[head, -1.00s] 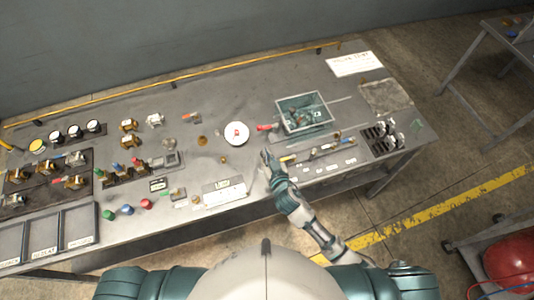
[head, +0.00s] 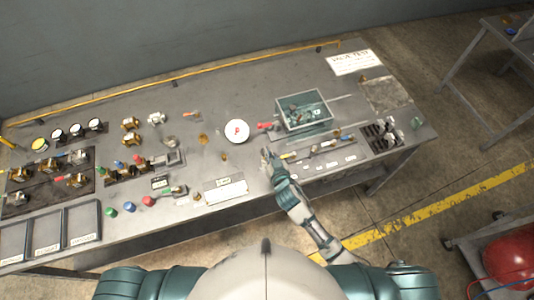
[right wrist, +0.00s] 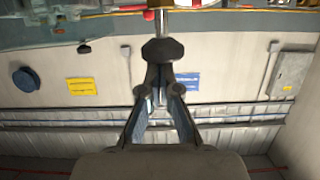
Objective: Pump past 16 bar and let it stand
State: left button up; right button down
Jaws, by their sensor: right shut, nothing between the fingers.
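A round white disc with a red mark (head: 237,131), which may be a gauge face, lies flat on the grey bench (head: 270,80); any reading is too small to make out. A red handle (head: 265,126) is just right of it, beside the grey bin. My right gripper (head: 267,157) is over the bench's front part, below and right of the disc, apart from both. My left gripper is out of view.
A grey bin (head: 304,110) of small parts stands right of the disc. Tools lie in a row near the front edge, with a dark slotted rack (head: 381,137) at right. Valves and coloured knobs crowd the left. The bench behind the disc is clear.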

pick_arm(q)
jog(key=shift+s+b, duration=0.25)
jog(key=shift+b, duration=0.4)
pick_arm(e)
jog(key=r+v, duration=0.1)
jog(key=v, duration=0.9)
jog(key=shift+r, duration=0.3)
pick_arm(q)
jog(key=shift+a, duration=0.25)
pick_arm(e)
jog(key=shift+a, duration=0.35)
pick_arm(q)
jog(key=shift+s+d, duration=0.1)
pick_arm(e)
jog(key=shift+d, duration=0.3)
